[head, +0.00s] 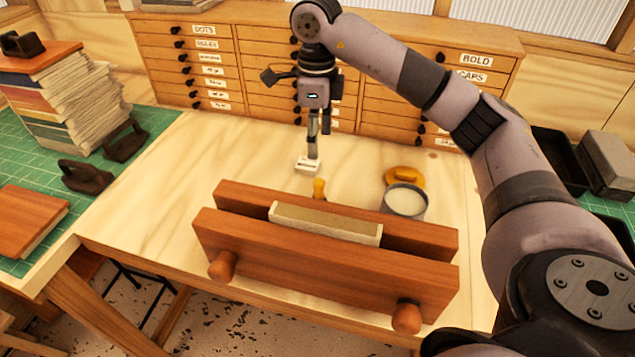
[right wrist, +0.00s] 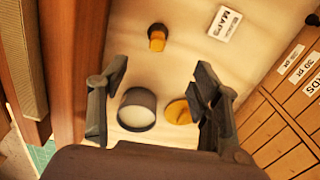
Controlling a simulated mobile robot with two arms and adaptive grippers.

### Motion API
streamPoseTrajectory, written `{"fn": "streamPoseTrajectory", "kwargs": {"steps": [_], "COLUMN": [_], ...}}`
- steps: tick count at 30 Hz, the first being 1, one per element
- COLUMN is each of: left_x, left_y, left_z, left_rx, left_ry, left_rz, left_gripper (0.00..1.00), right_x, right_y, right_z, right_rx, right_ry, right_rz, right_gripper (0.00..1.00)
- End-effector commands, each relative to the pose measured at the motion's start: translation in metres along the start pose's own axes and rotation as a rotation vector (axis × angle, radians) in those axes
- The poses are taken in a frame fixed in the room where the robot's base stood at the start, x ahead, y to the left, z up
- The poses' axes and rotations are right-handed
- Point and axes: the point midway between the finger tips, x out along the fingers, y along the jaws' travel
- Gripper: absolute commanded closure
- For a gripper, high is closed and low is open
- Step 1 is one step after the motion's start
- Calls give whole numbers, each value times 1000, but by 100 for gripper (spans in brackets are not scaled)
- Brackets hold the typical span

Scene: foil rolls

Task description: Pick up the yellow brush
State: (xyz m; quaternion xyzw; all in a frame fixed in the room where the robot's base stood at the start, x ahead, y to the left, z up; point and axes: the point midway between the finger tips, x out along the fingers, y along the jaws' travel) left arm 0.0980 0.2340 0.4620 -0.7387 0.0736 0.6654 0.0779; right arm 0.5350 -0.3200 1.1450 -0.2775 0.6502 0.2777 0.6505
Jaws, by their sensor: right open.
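The yellow brush (head: 319,188) shows in the head view as a small yellow knob behind the wooden press, which hides its lower part. In the right wrist view the brush (right wrist: 157,42) has a yellow part and a dark round part, near the top of the picture. My right gripper (head: 313,154) is above the table behind the press, close to the white card. In the right wrist view its fingers (right wrist: 160,95) are spread wide with nothing held between them. The brush appears beyond the fingers, apart from them. My left gripper is not in view.
The wooden press (head: 330,262) with a pale block (head: 325,222) stands at the table's front. A tin of white paste (head: 405,201) and a yellow lid (head: 404,177) lie right of the brush. A label card (head: 308,165) lies behind it. Drawers (head: 205,68) line the back.

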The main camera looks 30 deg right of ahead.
Motion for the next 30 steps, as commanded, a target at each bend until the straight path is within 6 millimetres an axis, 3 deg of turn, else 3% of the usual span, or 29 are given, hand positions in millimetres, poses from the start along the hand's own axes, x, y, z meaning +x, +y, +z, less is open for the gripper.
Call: {"fn": "streamPoseTrajectory", "kwargs": {"steps": [3,6,13,20,30], "left_x": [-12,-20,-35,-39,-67], "left_y": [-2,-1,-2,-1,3], "left_z": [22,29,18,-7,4], "left_rx": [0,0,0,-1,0], "left_ry": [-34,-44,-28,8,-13], "left_rz": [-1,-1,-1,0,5], "left_gripper": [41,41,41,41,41], "right_x": [22,44,90,111,150], "right_y": [1,1,1,0,2], "right_z": [-2,-2,-2,-1,-4], "right_rx": [1,1,0,1,1], "right_ry": [7,8,6,2,4], "right_rz": [5,5,4,1,4], "right_gripper": [42,42,42,42,42]}}
